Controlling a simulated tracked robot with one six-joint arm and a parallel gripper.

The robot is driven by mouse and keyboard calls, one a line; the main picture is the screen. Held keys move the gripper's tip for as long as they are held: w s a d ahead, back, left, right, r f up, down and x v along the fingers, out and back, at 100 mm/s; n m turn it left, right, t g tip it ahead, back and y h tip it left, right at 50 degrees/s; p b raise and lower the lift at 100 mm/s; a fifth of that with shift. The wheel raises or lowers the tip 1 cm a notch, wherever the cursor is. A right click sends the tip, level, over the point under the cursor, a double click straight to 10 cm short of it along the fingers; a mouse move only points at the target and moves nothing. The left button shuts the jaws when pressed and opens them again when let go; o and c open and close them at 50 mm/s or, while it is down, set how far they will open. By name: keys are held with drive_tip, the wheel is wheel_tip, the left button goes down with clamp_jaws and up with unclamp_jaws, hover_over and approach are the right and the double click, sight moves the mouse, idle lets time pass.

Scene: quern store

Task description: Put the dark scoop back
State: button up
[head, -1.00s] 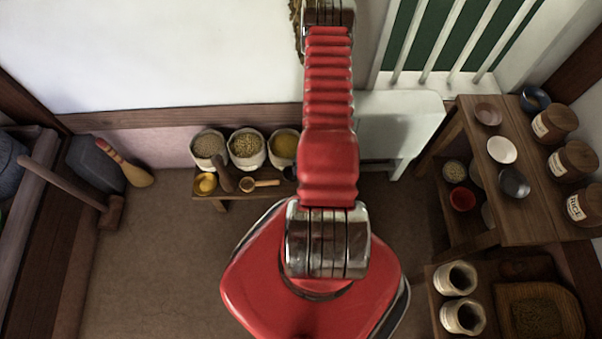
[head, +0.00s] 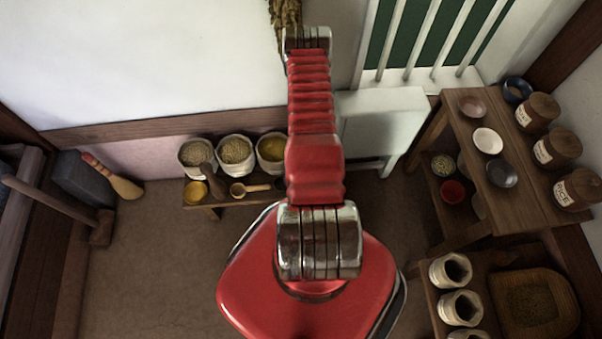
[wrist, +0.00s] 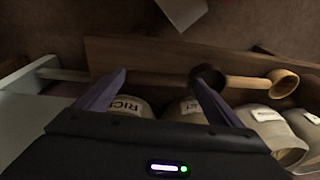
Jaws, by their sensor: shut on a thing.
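The dark scoop shows in the wrist view as a round black bowl (wrist: 208,76) with a brown handle running left. My gripper (wrist: 158,76) has its two purple fingers at either end of that stretch of handle and is shut on the scoop. Its exact contact is hard to see. In the head view my red arm hides the gripper; only a small dark patch shows beside it. A pale wooden scoop (head: 250,188) lies on a low bench (head: 226,201); its bowl (wrist: 284,82) shows at right in the wrist view.
A white bench (head: 385,115) is right of my arm. A shelf table (head: 527,188) with jars stands at right.

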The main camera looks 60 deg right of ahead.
drive_tip(key=shift+f, duration=1.3)
drive_tip(key=o, duration=0.9)
drive_tip(key=shift+f, duration=0.1)
drive_tip(key=shift+o, duration=0.2)
drive_tip(key=shift+r, duration=0.2)
wheel_tip(320, 180, up, 12)
drive_tip(key=s+a, duration=0.1)
drive_tip(key=shift+s+f, duration=0.15)
drive_tip(key=shift+s, duration=0.15)
drive_tip(key=shift+a, duration=0.1)
